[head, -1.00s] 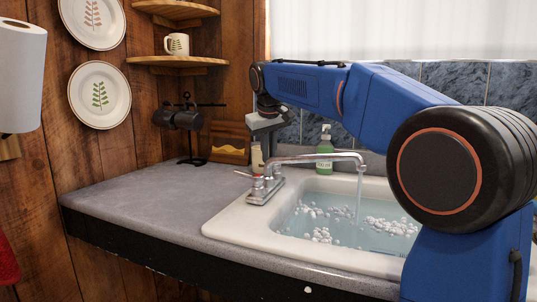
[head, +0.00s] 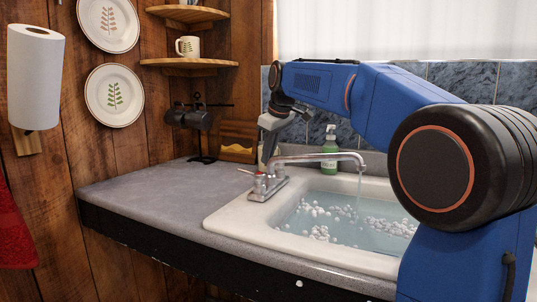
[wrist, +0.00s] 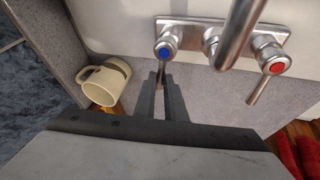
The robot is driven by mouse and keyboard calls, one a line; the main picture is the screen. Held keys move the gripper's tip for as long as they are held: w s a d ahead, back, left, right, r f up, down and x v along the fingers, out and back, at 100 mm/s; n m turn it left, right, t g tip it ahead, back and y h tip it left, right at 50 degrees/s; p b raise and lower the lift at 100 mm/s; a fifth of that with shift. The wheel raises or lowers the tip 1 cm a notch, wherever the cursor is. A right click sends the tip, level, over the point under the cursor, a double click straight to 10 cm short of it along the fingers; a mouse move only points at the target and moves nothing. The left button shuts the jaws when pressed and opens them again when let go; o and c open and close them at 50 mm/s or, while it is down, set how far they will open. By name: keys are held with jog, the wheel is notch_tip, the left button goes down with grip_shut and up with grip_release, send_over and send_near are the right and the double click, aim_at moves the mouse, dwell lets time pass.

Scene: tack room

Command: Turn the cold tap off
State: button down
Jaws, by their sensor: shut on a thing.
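The chrome faucet (head: 278,178) stands on the sink's left rim, and water runs from its spout into the basin. In the wrist view, the cold tap (wrist: 166,47) has a blue cap and the hot tap (wrist: 275,66) a red cap. My gripper (wrist: 160,78) is shut on the cold tap's lever, which points back between the fingers. In the head view, my gripper (head: 267,156) reaches down behind the faucet; its fingertips are partly hidden there.
The sink (head: 232,222) holds water with white clumps of foam. A green soap bottle (head: 330,157) stands behind it. A cream mug (wrist: 103,84) is close left of my fingers in the wrist view. The grey counter (head: 150,190) is clear at left.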

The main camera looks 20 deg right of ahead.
jog(key=shift+s+a+n+y, duration=0.25)
jog(key=shift+n+y, duration=0.15)
jog(key=shift+n, duration=0.5)
jog(key=c, duration=1.8)
grip_release()
jog(key=v, duration=1.7)
jog(key=shift+r, duration=0.3)
